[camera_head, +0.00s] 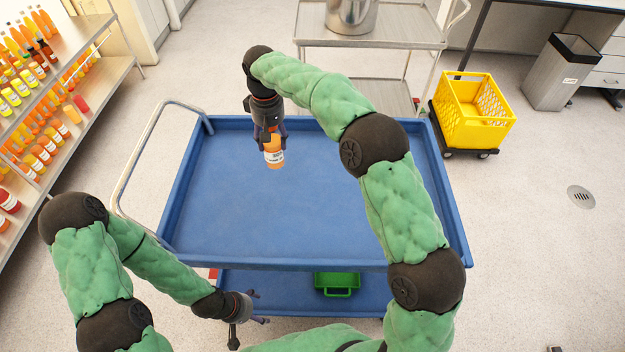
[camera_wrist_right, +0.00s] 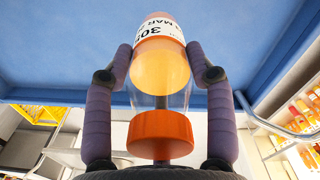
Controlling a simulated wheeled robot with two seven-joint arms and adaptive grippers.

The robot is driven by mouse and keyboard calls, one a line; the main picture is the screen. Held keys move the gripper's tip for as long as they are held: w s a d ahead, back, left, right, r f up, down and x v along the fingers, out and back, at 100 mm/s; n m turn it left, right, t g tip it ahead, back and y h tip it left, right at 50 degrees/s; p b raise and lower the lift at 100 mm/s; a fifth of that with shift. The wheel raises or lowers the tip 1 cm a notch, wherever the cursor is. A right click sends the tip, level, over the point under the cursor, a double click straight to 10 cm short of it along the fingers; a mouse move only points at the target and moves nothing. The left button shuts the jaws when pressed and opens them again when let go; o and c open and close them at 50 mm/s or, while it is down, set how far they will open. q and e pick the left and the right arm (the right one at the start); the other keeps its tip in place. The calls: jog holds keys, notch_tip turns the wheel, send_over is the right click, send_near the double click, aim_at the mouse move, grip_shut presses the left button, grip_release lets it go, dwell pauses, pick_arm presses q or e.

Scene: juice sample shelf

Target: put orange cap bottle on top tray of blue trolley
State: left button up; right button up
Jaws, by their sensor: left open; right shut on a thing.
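The orange cap bottle (camera_head: 274,152) is clear with orange contents and a white label. My right gripper (camera_head: 271,137) is shut on it and holds it over the back part of the top tray (camera_head: 240,215) of the blue trolley. In the right wrist view the bottle (camera_wrist_right: 161,85) sits between both fingers (camera_wrist_right: 160,72), its orange cap toward the palm. I cannot tell whether its base touches the tray. The top tray shows no other objects. My left gripper (camera_head: 246,308) is open and empty, low at the trolley's front left.
A shelf (camera_head: 100,75) with many juice bottles stands at the left. A metal cart (camera_head: 400,30) with a steel pot (camera_head: 352,14) is behind the trolley. A yellow crate (camera_head: 474,108) on a dolly and a grey bin (camera_head: 562,75) are at the right. A green bin (camera_head: 337,281) sits on the lower tray.

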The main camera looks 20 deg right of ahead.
jog(key=s+d+f+b, duration=0.7)
jog(key=s+d+f, duration=0.2)
jog(key=f, duration=0.3)
jog(key=shift+d+f, duration=0.2)
jog(key=shift+d, duration=0.2)
jog(key=shift+s, duration=0.15)
jog(key=o, duration=1.4)
jog(key=shift+f, duration=0.15)
notch_tip(320, 180, up, 12)
jog(key=p, duration=0.3)
jog(key=shift+p, duration=0.35)
